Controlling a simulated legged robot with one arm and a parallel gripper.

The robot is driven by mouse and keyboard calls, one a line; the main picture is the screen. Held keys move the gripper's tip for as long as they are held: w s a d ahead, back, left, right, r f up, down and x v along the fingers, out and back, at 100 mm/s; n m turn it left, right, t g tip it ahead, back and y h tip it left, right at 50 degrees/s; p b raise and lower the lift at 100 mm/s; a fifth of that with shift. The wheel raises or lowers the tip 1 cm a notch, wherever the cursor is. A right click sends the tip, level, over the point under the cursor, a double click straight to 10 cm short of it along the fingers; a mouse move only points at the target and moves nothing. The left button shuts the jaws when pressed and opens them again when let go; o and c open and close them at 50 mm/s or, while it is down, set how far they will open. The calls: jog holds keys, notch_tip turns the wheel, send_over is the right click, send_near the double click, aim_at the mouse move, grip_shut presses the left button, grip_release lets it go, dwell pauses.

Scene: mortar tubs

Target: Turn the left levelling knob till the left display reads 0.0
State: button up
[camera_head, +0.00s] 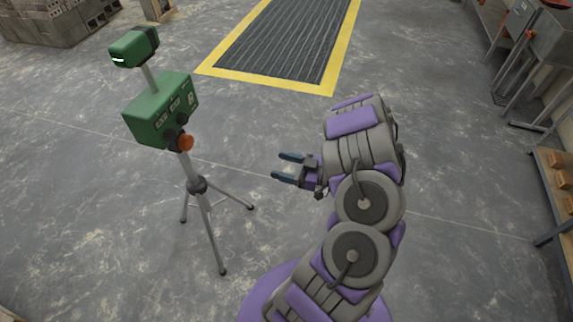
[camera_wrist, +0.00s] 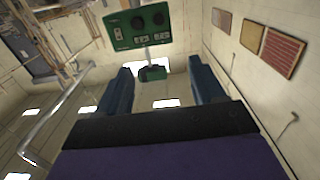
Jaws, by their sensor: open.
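A green control box (camera_head: 160,110) stands on a grey tripod (camera_head: 203,205) at the left of the head view. Its front has small pale panels, a dark knob (camera_head: 171,134) and an orange knob (camera_head: 185,142) low down. The readings are too small to make out, and I cannot tell which knob is the left one. In the wrist view the box (camera_wrist: 138,26) appears at the top, beyond the fingers, with dark knobs and small panels on its face. My gripper (camera_head: 283,166) is open and empty, to the right of the box and apart from it.
A green instrument head (camera_head: 134,47) sits on a post above the box. A dark ribbed mat with a yellow border (camera_head: 280,84) lies behind. Concrete blocks (camera_head: 55,18) are at the back left, and a bench (camera_head: 553,190) is at the right. Floor between gripper and tripod is clear.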

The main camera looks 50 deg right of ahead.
jog(key=shift+s+d, duration=0.1)
jog(key=shift+s, duration=0.2)
jog(key=shift+w, duration=0.1)
jog(key=m, duration=0.4)
send_near(174, 136)
jog(key=shift+h, duration=0.3)
jog(key=b+x, duration=0.1)
jog(key=x, duration=0.1)
jog(key=b+x, duration=0.1)
jog(key=x, duration=0.2)
jog(key=b+x, duration=0.1)
jog(key=x, duration=0.1)
jog(key=shift+w+a, duration=0.15)
jog(key=shift+a, duration=0.2)
jog(key=shift+w+a+r+t, duration=0.15)
jog(key=shift+w+t, duration=0.15)
jog(key=shift+w, duration=0.5)
